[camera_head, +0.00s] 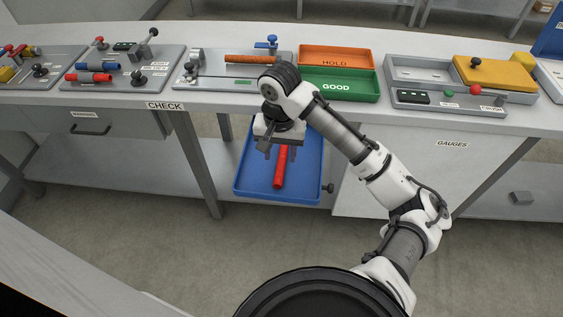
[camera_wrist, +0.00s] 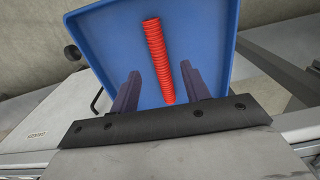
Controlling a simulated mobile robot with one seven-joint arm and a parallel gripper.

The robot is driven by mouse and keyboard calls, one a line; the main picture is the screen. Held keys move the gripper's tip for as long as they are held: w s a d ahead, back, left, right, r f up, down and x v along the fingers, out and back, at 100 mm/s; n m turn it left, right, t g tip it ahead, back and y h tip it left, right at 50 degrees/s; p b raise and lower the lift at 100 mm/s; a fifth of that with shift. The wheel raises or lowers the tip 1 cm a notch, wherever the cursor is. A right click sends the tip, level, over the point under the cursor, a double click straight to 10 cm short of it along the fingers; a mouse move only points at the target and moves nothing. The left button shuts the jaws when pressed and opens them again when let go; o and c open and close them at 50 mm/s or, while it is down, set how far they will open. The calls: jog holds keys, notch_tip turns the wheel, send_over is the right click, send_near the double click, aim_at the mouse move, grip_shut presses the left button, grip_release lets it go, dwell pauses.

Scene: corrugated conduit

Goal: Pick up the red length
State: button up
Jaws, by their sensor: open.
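The red length (camera_head: 280,168) is a ribbed corrugated tube lying in a blue tray (camera_head: 308,160) on the lower level below the bench. In the wrist view the red length (camera_wrist: 158,55) runs along the blue tray (camera_wrist: 208,35), its near end between the two fingers in the picture. My gripper (camera_head: 279,150) is over the tray and open, with nothing between its fingers. In the wrist view my gripper (camera_wrist: 160,88) has its fingers spread on either side of the tube's line, apart from it. The gripper hides part of the tube in the head view.
The bench edge stands behind the tray. On the bench are an orange HOLD tray (camera_head: 337,56), a green GOOD tray (camera_head: 338,85) and an orange-brown ribbed length (camera_head: 250,59) in a grey fixture (camera_head: 210,78). A GAUGES cabinet (camera_head: 420,165) stands right of the blue tray.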

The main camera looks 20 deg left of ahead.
aim_at(280, 167)
jog(key=shift+f+p, duration=0.4)
jog(key=shift+f, duration=2.25)
grip_shut()
